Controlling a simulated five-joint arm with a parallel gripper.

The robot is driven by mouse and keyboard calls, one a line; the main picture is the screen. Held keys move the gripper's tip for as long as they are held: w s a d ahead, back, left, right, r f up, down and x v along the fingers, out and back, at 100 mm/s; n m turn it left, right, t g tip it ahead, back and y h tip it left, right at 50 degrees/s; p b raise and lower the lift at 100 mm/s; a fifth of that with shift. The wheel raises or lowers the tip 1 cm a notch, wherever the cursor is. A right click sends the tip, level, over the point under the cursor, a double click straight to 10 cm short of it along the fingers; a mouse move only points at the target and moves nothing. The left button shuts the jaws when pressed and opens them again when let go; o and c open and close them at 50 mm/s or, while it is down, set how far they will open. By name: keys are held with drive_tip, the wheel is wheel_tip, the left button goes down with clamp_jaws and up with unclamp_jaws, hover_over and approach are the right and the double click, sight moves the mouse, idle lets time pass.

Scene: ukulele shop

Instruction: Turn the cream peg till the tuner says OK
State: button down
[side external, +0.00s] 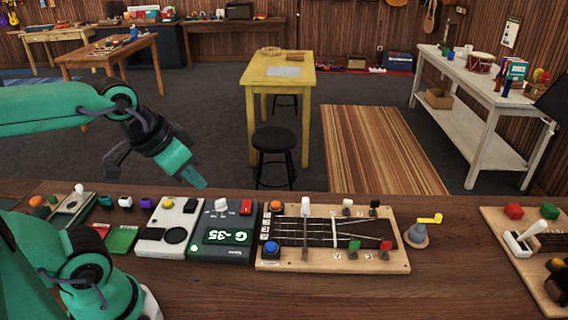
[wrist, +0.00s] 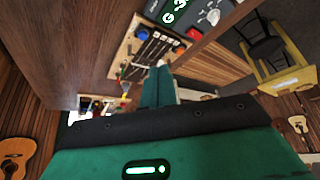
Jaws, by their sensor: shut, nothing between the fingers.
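The tuner (side external: 222,237) is a dark box whose green display reads G -35. Part of it shows upside down at the top of the wrist view (wrist: 178,14). The wooden string board (side external: 333,262) is right of the tuner, with several coloured pegs. The peg that looks cream or white (side external: 306,206) stands upright on its back edge, right of an orange peg.
A pale box with a yellow button (side external: 166,228) stands left of the tuner. A grey object with a yellow crank (side external: 416,236) stands right of the board. Another wooden board (side external: 537,282) is at the far right. Bare bench lies in front.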

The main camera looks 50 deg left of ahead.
drive_tip(key=c, duration=1.6)
unclamp_jaws()
drive_tip(key=shift+o, duration=0.5)
drive_tip(key=shift+w+r, duration=0.3)
drive_tip(key=shift+w, duration=0.15)
drive_tip(key=w+d+r+m+g, duration=0.1)
drive_tip(key=w+d+m, duration=0.15)
drive_tip(key=w, duration=0.75)
drive_tip(key=w+d+r+m+g, duration=0.1)
drive_tip(key=w+r+m+g, duration=0.15)
drive_tip(key=w, duration=0.75)
drive_tip(key=w+d+f+m, duration=0.1)
drive_tip(key=w+f+m, duration=0.1)
drive_tip(key=w+f, duration=0.3)
drive_tip(key=w+d+f+m+g, duration=0.1)
drive_tip(key=w+d+f+m, duration=0.1)
drive_tip(key=w+f, duration=0.3)
drive_tip(key=w+d+f+m+g, duration=0.1)
drive_tip(key=w+d+f, duration=0.1)
drive_tip(key=w+f, duration=0.3)
drive_tip(key=shift+w+f+m, duration=0.35)
drive_tip(key=shift+w+m, duration=0.05)
drive_tip(key=shift+w, duration=0.35)
drive_tip(key=shift+w+f, duration=0.15)
drive_tip(key=shift+f, duration=0.15)
drive_tip(key=shift+f, duration=0.1)
